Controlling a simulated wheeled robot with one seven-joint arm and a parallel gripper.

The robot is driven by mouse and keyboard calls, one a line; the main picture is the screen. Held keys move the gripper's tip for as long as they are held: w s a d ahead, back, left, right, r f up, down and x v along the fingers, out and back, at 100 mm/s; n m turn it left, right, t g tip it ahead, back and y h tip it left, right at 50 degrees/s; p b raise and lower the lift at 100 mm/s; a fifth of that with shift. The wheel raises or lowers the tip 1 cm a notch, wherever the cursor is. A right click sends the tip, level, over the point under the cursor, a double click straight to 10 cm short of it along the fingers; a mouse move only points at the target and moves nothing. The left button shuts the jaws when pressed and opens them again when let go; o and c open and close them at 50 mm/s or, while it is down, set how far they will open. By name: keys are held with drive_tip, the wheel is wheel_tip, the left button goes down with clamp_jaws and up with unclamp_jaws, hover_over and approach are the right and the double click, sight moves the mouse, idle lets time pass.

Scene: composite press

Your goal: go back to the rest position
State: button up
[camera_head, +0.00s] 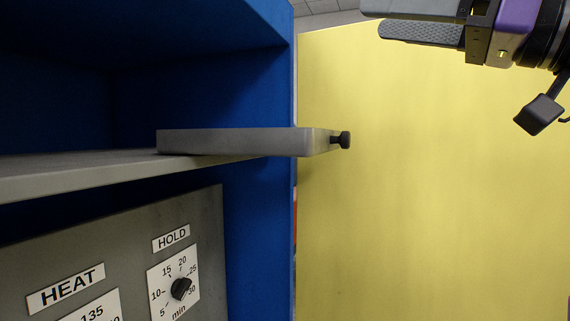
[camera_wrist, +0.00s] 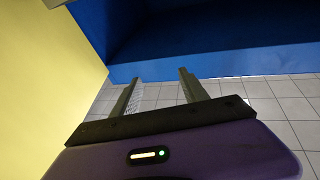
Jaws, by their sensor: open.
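My gripper (camera_wrist: 160,78) is open and empty in the wrist view, its two fingers apart over a tiled floor, with the blue press body beyond. In the head view part of my gripper (camera_head: 420,33) shows at the top right, in front of a yellow panel. It is apart from the grey plate (camera_head: 235,142) with a black knob (camera_head: 345,140), which rests on a grey shelf in the blue press and sticks out past its edge.
The blue press frame (camera_head: 258,230) fills the left of the head view. A grey control panel (camera_head: 110,240) carries HEAT and HOLD labels and a dial (camera_head: 181,289). The yellow panel (camera_head: 430,200) stands at the right. Tiled floor (camera_wrist: 280,88) lies below.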

drive_tip(key=w+d+f+m+t+h, duration=0.3)
drive_tip(key=w+d+f+m+t, duration=0.2)
drive_tip(key=w+f+t, duration=0.15)
drive_tip(key=s+d+f+m+t+h, duration=0.15)
drive_tip(key=d+f+m+h, duration=0.45)
drive_tip(key=f, duration=0.8)
drive_tip(key=d+f+m+t+h, duration=0.3)
drive_tip(key=f+h, duration=0.4)
drive_tip(key=f, duration=0.7)
drive_tip(key=s+a+f+g+h, duration=0.1)
drive_tip(key=s+f+g+h, duration=0.15)
drive_tip(key=s+f, duration=1.1)
drive_tip(key=s+a+f+n+g, duration=0.1)
drive_tip(key=s+a+f+g, duration=0.1)
drive_tip(key=s+f, duration=0.7)
drive_tip(key=s+a+f+n+g+y, duration=0.1)
drive_tip(key=s+a+f+n+g, duration=0.1)
drive_tip(key=s+f, duration=0.7)
drive_tip(key=s+a+g, duration=0.1)
drive_tip(key=s+g, duration=0.1)
drive_tip(key=s, duration=0.6)
drive_tip(key=shift+a+n, duration=0.3)
